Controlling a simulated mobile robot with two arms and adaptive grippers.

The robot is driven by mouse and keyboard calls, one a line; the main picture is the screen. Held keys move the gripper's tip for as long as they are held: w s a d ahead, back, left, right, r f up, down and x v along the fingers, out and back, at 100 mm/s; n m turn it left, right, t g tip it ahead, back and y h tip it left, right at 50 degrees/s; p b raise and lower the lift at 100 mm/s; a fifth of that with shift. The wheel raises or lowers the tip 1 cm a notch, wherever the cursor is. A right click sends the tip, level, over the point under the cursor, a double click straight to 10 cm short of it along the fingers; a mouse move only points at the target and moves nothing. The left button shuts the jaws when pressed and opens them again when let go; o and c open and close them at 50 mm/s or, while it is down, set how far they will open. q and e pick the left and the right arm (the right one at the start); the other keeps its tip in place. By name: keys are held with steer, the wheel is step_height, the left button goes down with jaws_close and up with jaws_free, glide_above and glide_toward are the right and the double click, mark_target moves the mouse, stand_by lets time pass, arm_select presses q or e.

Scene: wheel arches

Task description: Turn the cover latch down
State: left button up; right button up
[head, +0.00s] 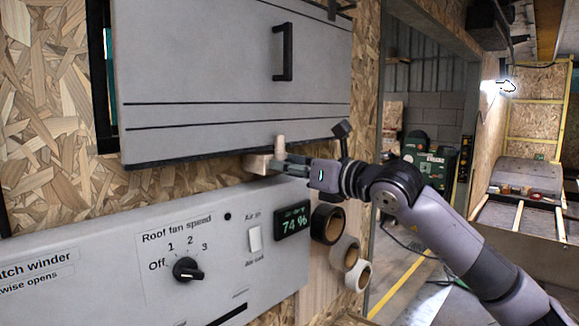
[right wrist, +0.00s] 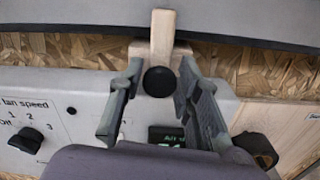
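The cover latch (right wrist: 163,32) is a pale wooden bar that stands upright, with its upper end over the lower edge of the grey cover (head: 215,65). A round black knob (right wrist: 159,81) shows at its lower part, in front of a wooden block (head: 258,163). In the head view the latch (head: 280,145) rises just above my right gripper (head: 282,165). In the right wrist view my right gripper (right wrist: 160,68) is open, one finger on each side of the knob, with gaps visible. My fingers hide part of the latch in the head view. My left gripper is not in view.
Below is a grey panel with a roof fan speed knob (head: 187,269), a white switch (head: 255,239) and a 74 % display (head: 292,221). Rolls of tape (head: 345,253) hang below my right wrist. The cover has a black handle (head: 283,52). An open doorway lies to the right.

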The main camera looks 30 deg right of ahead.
jaws_close()
